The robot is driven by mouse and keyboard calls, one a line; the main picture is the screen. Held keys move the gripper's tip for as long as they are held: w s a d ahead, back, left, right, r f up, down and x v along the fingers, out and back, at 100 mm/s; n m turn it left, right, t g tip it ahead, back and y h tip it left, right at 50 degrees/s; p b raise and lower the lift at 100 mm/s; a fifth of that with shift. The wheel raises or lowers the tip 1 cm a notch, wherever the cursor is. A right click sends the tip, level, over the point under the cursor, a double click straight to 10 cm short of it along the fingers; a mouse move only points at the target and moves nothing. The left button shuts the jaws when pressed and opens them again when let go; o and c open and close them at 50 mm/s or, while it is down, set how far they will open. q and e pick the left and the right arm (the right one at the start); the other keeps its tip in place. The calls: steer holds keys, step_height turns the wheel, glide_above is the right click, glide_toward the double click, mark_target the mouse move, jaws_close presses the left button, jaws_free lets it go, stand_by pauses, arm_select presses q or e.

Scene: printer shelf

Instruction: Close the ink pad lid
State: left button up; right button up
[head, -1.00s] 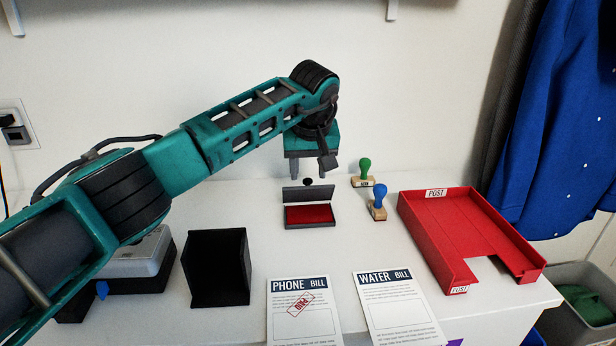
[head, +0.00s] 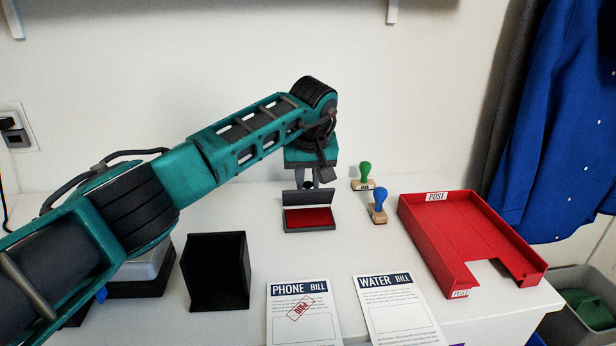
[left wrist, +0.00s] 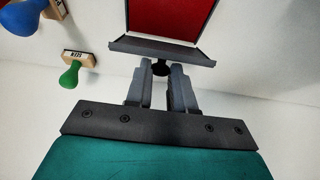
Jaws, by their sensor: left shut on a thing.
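The ink pad (head: 309,219) is a small grey case with a red pad, on the white table. Its grey lid (head: 310,197) stands raised at the back edge, so the pad is open. My left gripper (head: 309,184) reaches down behind the lid and is shut on the lid's black knob. In the left wrist view the fingers (left wrist: 160,72) close around the dark knob (left wrist: 160,68), below the lid's edge (left wrist: 160,51). The red pad (left wrist: 168,18) lies beyond the lid there. My right gripper is not in view.
A green stamp (head: 364,176) and a blue stamp (head: 378,206) stand right of the pad. A red post tray (head: 470,240) is further right. A black box (head: 216,270) stands front left. A phone bill (head: 301,310) and a water bill (head: 395,305) lie in front.

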mark_target(308, 199)
arm_select(q)
jaws_close()
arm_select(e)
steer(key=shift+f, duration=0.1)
arm_select(q)
steer(key=shift+s+d+f+t+b, duration=0.1)
steer(key=shift+s+f+t+b, duration=0.3)
steer(key=shift+s+t+b, duration=0.55)
steer(key=t+b, duration=0.1)
steer(key=b, duration=0.1)
steer(key=s+f+t+y+b, duration=0.1)
steer(key=t+b, duration=0.1)
steer(key=shift+s+d+f, duration=0.1)
steer(key=shift+d+f, duration=0.05)
steer(key=shift+d, duration=0.05)
steer(key=shift+s+f+t+b, duration=0.15)
steer(key=shift+s+t+b, duration=0.1)
steer(key=shift+b, duration=0.85)
steer(key=shift+s+d+f+t+b, duration=0.15)
steer(key=shift+s+t+b, duration=0.2)
steer(key=shift+t+b, duration=0.45)
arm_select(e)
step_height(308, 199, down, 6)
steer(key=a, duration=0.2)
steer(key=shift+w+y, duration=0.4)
